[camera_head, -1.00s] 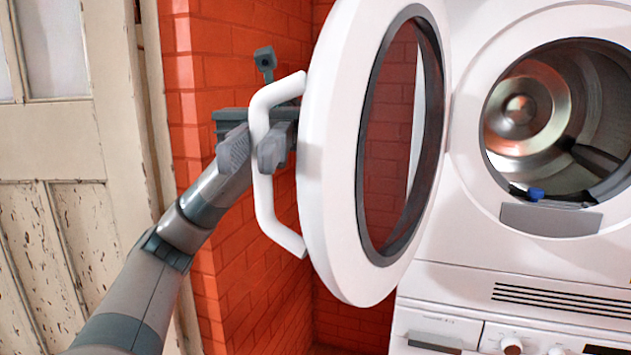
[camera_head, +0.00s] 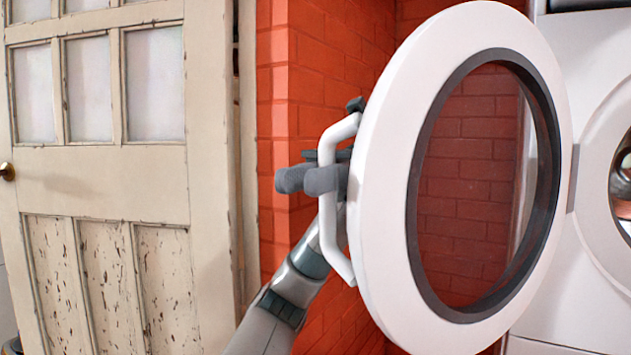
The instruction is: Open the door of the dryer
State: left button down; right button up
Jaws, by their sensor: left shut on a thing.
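The dryer (camera_head: 570,270) stands at the right edge, with part of its round drum opening showing. Its round white door (camera_head: 390,190) with a dark-ringed window is swung wide open to the left. The white door handle (camera_head: 341,262) is on the door's left side. My left gripper (camera_head: 312,180) is at the middle of the handle, its fingers shut around the bar. My right gripper is not in view.
A red brick wall (camera_head: 320,60) stands behind the door and my left arm.

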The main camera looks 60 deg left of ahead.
pick_arm(q)
jog(key=shift+r, duration=0.1)
jog(key=c, duration=2.1)
grip_release()
jog(key=shift+o, duration=0.5)
jog(key=shift+d, duration=0.15)
jog(key=shift+w, duration=0.1)
jog(key=v, duration=1.2)
